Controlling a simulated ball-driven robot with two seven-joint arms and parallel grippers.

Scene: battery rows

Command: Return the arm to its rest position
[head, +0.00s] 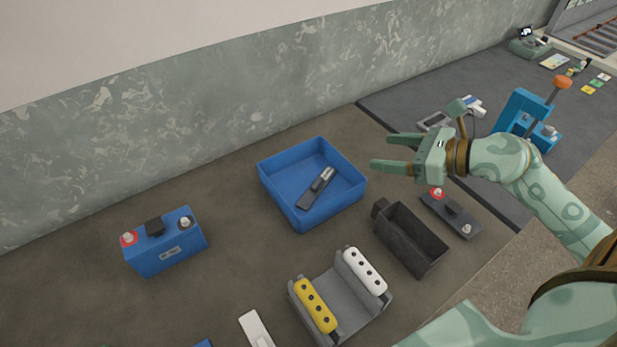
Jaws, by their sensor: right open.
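My right arm comes in from the right edge, patterned pale green. Its gripper (390,153) is open and empty, its two fingers pointing left. It hangs in the air above the table, by the right side of the blue tray (276,194) and over the area behind the black bin (396,247). The fingers appear apart from the tray and touch nothing that I can see. My left gripper is not in view.
A grey-black tool (316,188) lies in the tray. A blue battery (165,246) stands left. A grey holder (339,302) carries yellow (315,305) and white (364,271) strips. A dark terminal plate (450,213) lies beneath the arm. A blue device (520,112) stands behind it.

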